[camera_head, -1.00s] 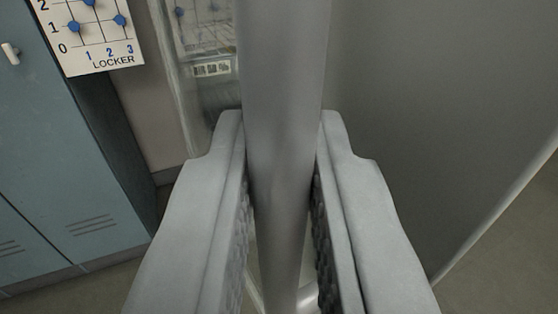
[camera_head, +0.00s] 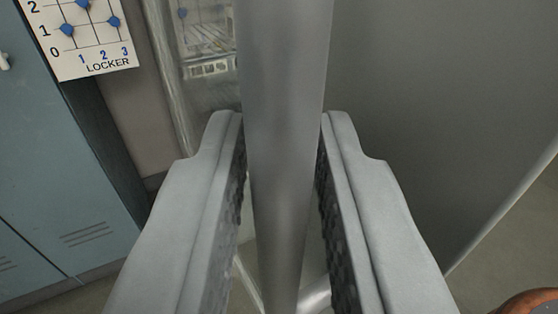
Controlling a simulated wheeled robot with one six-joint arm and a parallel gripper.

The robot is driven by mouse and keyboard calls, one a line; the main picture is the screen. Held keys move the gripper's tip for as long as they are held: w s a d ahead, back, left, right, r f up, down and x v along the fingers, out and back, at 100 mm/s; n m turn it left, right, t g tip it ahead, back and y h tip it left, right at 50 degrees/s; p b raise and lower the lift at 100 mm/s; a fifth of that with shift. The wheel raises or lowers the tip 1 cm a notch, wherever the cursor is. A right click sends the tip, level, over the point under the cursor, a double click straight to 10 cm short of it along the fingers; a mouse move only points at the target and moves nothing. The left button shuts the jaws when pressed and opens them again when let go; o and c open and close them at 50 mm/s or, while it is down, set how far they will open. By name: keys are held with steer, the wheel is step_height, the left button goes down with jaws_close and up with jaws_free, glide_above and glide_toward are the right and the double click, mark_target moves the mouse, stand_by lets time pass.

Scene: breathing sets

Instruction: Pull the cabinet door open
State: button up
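A thick grey vertical handle bar (camera_head: 285,60) runs down the middle of the head view, with a short bracket (camera_head: 316,294) at its lower end. My gripper (camera_head: 282,125) has one finger on each side of the bar. Its fingers stand slightly apart from the bar, with narrow gaps along the dark ribbed pads. Behind the bar on the left is a clear, glass-like panel (camera_head: 185,95) with pale racks or shelves behind it. A large plain grey panel (camera_head: 420,120) fills the right side. I cannot tell how far the cabinet door stands open.
Blue-grey lockers (camera_head: 60,170) stand at the left. A white LOCKER sign (camera_head: 85,35) with blue pegs hangs at the upper left. A brown rounded object (camera_head: 530,303) shows at the lower right corner. Some floor (camera_head: 500,265) is clear beside it.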

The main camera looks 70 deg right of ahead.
steer(key=shift+o, duration=0.9)
steer(key=v, duration=1.7)
steer(key=shift+s, duration=0.2)
